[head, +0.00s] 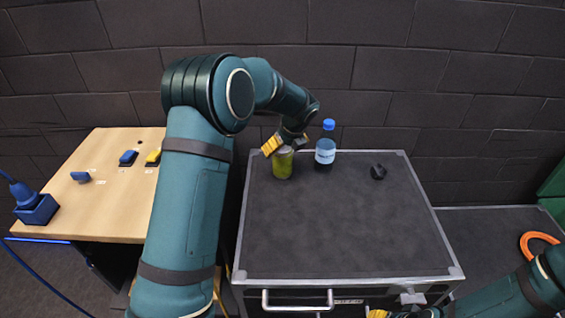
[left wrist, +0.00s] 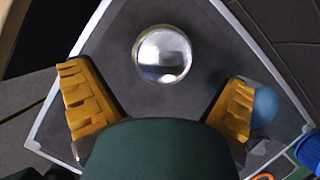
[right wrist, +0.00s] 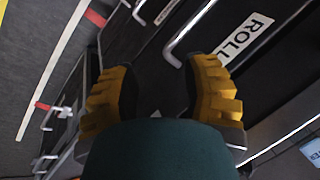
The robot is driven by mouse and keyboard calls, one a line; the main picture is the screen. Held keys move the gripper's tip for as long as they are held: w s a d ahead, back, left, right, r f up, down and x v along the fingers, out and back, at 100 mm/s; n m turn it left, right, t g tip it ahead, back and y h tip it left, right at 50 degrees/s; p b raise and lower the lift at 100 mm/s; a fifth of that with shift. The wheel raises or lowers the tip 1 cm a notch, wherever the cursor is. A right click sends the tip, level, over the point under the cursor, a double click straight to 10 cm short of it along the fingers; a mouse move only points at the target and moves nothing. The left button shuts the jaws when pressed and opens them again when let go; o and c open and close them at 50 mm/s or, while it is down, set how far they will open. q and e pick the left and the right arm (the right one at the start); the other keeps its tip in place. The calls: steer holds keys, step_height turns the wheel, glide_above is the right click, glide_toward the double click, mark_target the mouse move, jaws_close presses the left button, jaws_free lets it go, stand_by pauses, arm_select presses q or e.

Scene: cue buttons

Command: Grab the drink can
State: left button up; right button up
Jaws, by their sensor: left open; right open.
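The drink can (head: 283,165) is yellow-green and stands upright near the back left of the dark-topped case (head: 345,225). In the left wrist view its silver top (left wrist: 162,54) shows ahead of the fingers and between their lines. My left gripper (head: 284,143) is open just above the can; its yellow fingers (left wrist: 158,105) hold nothing. In the head view the fingers cover part of the can's top. My right gripper (head: 390,313) is at the bottom edge of the head view. In the right wrist view it is open and empty (right wrist: 160,95), by the case's front.
A blue-capped bottle (head: 325,150) stands just right of the can, close to my left gripper. A small black object (head: 378,172) lies farther right. A wooden table (head: 110,190) with blue and yellow buttons is on the left. The case top's front is clear.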

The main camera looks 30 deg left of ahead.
arm_select(q)
steer(key=shift+w+x, duration=0.1)
steer(key=shift+x, duration=1.4)
steer(key=shift+w+x, duration=0.15)
steer(key=shift+x, duration=1.3)
steer(key=shift+a+r, duration=0.1)
steer(key=shift+r, duration=0.05)
steer(key=c, duration=0.7)
steer(key=shift+c, duration=0.2)
